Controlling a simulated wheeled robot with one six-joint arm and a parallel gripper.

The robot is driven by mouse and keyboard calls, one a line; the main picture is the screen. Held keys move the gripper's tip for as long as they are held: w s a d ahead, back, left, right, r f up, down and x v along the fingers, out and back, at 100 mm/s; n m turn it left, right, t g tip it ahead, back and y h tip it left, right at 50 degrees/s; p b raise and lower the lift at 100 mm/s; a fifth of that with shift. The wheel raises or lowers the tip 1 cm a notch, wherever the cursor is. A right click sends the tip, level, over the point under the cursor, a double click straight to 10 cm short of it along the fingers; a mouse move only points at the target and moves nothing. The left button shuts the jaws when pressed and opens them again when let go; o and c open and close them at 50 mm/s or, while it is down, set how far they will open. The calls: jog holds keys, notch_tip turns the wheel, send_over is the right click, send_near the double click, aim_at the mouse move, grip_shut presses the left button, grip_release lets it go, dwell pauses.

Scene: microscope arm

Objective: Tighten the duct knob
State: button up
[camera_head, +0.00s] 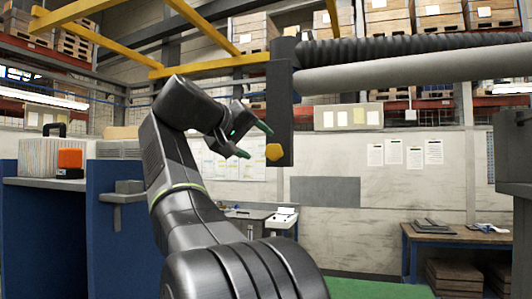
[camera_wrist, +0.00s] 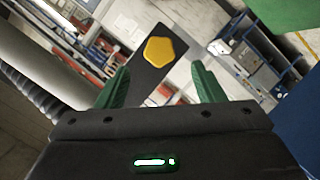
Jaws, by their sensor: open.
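The duct knob (camera_head: 274,152) is a small yellow-orange lobed knob low on a dark upright post (camera_head: 281,95). In the wrist view the knob (camera_wrist: 159,51) shows ahead of my gripper, between the lines of its fingers and a little beyond their tips. My gripper (camera_head: 256,140) is open and empty, just left of the knob in the head view, with green fingertips pointing toward it. In the wrist view my gripper's (camera_wrist: 156,78) two green fingers stand wide apart. I see no contact with the knob.
A grey duct (camera_head: 420,72) and a black corrugated hose (camera_head: 410,46) run right from the post. Yellow beams (camera_head: 210,65) cross overhead. A blue partition (camera_head: 120,235) stands at the left and a wooden table (camera_head: 460,235) at the lower right. The space below the knob looks clear.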

aim_at(272, 152)
jog(key=shift+v, duration=2.25)
jog(key=shift+w, duration=0.1)
jog(key=p+x, duration=0.1)
jog(key=x, duration=1.2)
jog(key=shift+w+d+p, duration=0.25)
jog(key=shift+d+p, duration=0.05)
